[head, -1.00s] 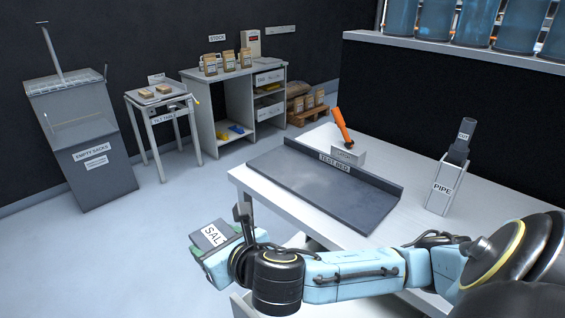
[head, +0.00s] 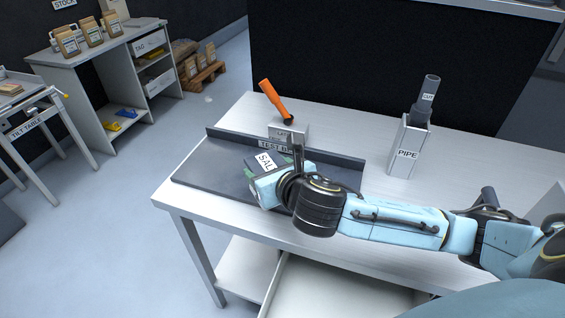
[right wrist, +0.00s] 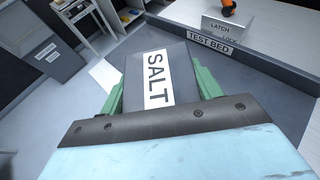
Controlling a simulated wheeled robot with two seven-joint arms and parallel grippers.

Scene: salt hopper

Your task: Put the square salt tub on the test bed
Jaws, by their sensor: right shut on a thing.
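The square salt tub (head: 264,160) is dark grey with a white SALT label; in the right wrist view the tub (right wrist: 158,72) fills the space between green fingers. My right gripper (head: 268,166) is shut on it, with one finger on each side (right wrist: 158,88). The test bed (head: 205,168) is a dark grey slab with a raised back edge and a TEST BED sign, on the white table. The tub is over the bed's middle, in front of the sign; I cannot tell whether it touches the surface. My wrist hides part of the bed. My left gripper is not in view.
A latch block (head: 290,131) with an orange handle (head: 272,98) stands behind the bed. A PIPE holder (head: 407,150) with a dark tube stands to the right. The bed's left part is bare. A tilt table (head: 25,126) and shelf desk (head: 95,65) are at left.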

